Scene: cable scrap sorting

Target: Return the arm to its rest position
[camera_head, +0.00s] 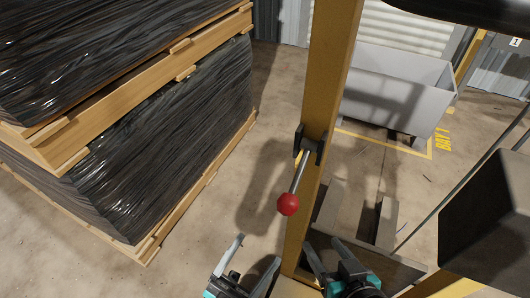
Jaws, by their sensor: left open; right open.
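My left gripper (259,250) is at the bottom middle, with its two fingers apart and nothing between them. My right gripper (320,244) is just right of it, beyond the foot of the yellow post in the picture, also with its fingers apart and no object visible between them. Both are cut off by the bottom edge. A lever with a red ball knob (288,204) is mounted on the yellow post (331,80). The lever slants down and left, and the knob is above both grippers in the picture, apart from them.
Stacked pallets with black wrapped loads (165,135) fill the left side. A grey open bin (385,103) stands at the back right by yellow floor marking reading BAY 1. A dark block (490,220) is at the right edge. Concrete floor (215,215) shows between pallets and post.

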